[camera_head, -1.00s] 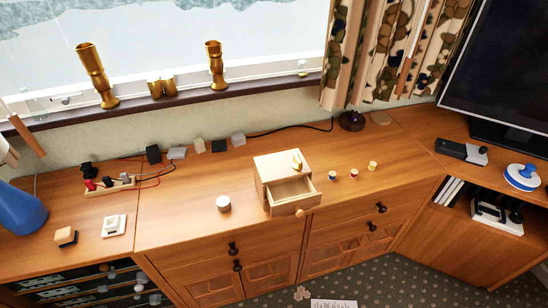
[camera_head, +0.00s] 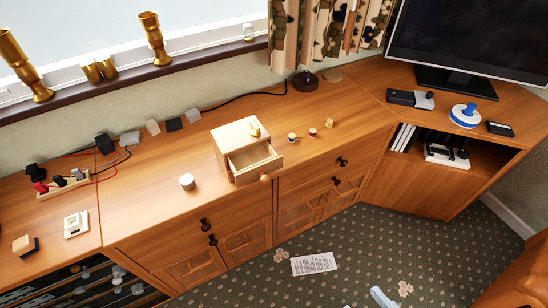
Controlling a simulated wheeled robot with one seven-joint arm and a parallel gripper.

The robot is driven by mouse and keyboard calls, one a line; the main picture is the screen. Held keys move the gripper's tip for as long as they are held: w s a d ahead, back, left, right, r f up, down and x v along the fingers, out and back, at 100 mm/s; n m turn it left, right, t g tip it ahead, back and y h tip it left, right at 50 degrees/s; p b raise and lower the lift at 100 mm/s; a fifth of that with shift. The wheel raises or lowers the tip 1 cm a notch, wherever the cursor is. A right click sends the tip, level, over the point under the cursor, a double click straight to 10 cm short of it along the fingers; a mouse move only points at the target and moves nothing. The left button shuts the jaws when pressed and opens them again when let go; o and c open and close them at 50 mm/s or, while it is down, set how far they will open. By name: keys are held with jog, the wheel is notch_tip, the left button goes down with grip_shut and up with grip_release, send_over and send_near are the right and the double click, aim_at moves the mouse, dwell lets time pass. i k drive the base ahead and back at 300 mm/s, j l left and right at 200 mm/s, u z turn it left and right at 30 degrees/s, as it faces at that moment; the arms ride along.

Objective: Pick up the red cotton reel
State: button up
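Three small cotton reels stand in a slanting row on the wooden sideboard (camera_head: 160,190), right of a small wooden box with its drawer pulled open (camera_head: 240,137). The red cotton reel (camera_head: 312,133) is the middle one. A reel with a dark blue band (camera_head: 292,138) stands just left of it, and a yellow reel (camera_head: 329,123) just right and further back. The reels stand apart from each other.
The open drawer (camera_head: 256,163) juts towards the front edge, left of the reels. A white round pot (camera_head: 187,181) stands further left. The sideboard in front of the reels is clear. A paper sheet (camera_head: 313,263) lies on the carpet.

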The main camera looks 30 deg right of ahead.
aim_at(313, 131)
jog(key=i+z, duration=0.15)
jog(key=z, duration=0.25)
jog(key=i+j+z, duration=0.1)
jog(key=z, duration=0.25)
jog(key=i+j+z, duration=0.15)
jog(key=z, duration=0.25)
